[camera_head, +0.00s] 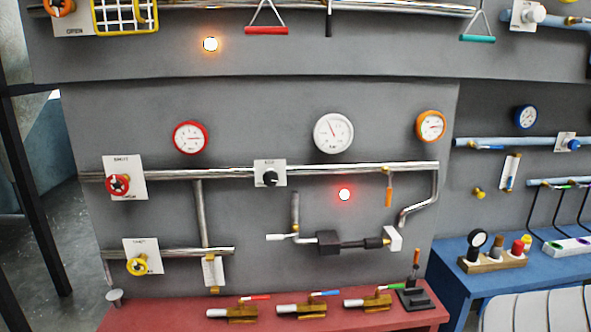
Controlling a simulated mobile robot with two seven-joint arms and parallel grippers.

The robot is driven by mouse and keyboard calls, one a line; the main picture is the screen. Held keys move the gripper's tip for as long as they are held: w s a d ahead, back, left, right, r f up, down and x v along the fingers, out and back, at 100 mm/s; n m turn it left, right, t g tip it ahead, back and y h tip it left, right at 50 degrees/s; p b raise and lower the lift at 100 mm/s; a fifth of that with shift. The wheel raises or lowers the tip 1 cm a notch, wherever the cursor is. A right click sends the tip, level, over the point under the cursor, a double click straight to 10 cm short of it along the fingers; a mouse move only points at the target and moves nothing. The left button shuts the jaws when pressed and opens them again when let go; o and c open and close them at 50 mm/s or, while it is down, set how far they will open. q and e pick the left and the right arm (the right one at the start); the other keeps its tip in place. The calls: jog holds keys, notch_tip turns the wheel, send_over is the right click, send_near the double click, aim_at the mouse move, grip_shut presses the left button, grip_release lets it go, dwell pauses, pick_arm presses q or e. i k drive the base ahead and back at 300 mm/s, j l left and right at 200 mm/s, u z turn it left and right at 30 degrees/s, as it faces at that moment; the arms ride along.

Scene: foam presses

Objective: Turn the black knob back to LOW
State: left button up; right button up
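The black knob (270,178) sits on a small white plate (262,165) on the grey wall, in line with the upper metal pipe. The plate has a label along its top edge, too small to read with certainty. I cannot clearly tell which way the knob points. Neither of my grippers shows in the head view.
A red valve wheel (118,184) and a yellow one (137,266) are left of the knob. Gauges with red (190,137), white (333,133) and orange (431,126) rims hang above the pipe. A red light (344,194) glows. Brass valves (242,313) lie on the red bench (180,318).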

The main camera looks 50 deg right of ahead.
aim_at(271, 177)
jog(key=l+z, duration=0.25)
jog(key=i+l+z, duration=0.25)
jog(key=l, duration=0.2)
jog(key=l+z, duration=0.2)
jog(key=l, duration=0.15)
jog(key=i+l+z, duration=0.25)
jog(key=k+l, duration=0.05)
jog(key=k, duration=0.05)
